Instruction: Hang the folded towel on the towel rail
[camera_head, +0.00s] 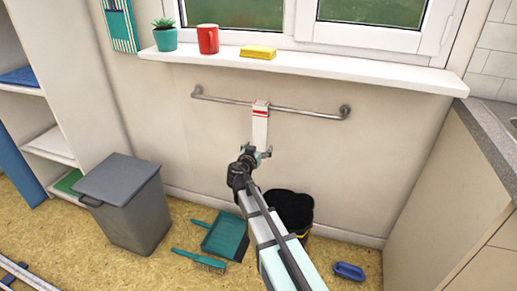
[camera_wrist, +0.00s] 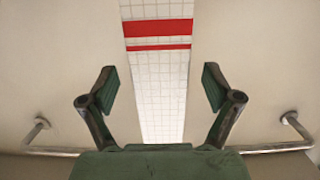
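The folded towel (camera_head: 260,129) is a narrow white strip with red stripes in the head view. Its top edge meets the metal towel rail (camera_head: 310,111) near the middle of the bar, and its length reaches down in front of the wall. My gripper (camera_head: 258,151) is at the towel's lower end in that view. In the wrist view my gripper (camera_wrist: 160,88) is open, with its fingers wide apart. The checked towel (camera_wrist: 160,95) shows between them, with a gap on each side. The middle of the rail (camera_wrist: 275,148) is hidden behind the gripper body there.
A white windowsill (camera_head: 320,69) juts out above the rail, bearing a potted plant (camera_head: 165,37), a red mug (camera_head: 208,39) and a yellow cloth (camera_head: 258,52). A grey bin (camera_head: 125,205), teal dustpan (camera_head: 226,236) and black bucket (camera_head: 291,207) stand below. A counter (camera_head: 490,145) is at right.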

